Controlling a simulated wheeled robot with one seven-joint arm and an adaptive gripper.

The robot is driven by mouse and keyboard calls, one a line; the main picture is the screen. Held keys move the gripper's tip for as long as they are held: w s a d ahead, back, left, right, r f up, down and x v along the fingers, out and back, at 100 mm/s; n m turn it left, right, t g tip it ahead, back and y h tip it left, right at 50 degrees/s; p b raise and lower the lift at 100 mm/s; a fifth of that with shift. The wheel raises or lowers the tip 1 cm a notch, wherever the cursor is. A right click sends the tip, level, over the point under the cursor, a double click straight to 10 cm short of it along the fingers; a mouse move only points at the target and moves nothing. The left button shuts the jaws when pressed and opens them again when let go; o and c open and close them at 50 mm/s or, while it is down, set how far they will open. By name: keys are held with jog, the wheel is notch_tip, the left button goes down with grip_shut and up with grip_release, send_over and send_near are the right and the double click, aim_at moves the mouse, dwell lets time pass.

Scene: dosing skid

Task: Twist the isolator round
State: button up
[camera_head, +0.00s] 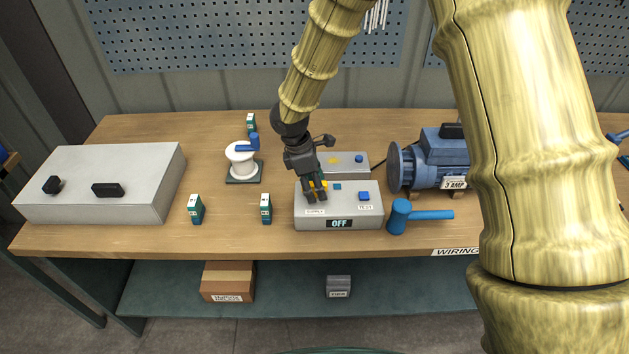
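My gripper (315,196) reaches down over the left part of a grey control box (356,208). Its dark fingertips are at the spot above the label SUPPLY (315,212). A small yellow part (324,185) shows beside the fingers; most of whatever is under them is hidden. I cannot tell whether the fingers touch it or grip it. The box's display (339,223) reads OFF. A blue button (364,196) sits above the label TEST, and a small teal square (337,187) is on the top. No part in view is labelled as an isolator.
Behind the box is a smaller grey box (347,158). A blue motor (430,160) and blue mallet-shaped thing (420,215) stand to the right. A white valve-like piece with blue handle (241,160), green-and-white blocks (196,209) and a large grey case (120,165) are left.

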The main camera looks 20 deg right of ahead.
jog(key=shift+r+p, duration=1.65)
jog(key=shift+r, duration=1.75)
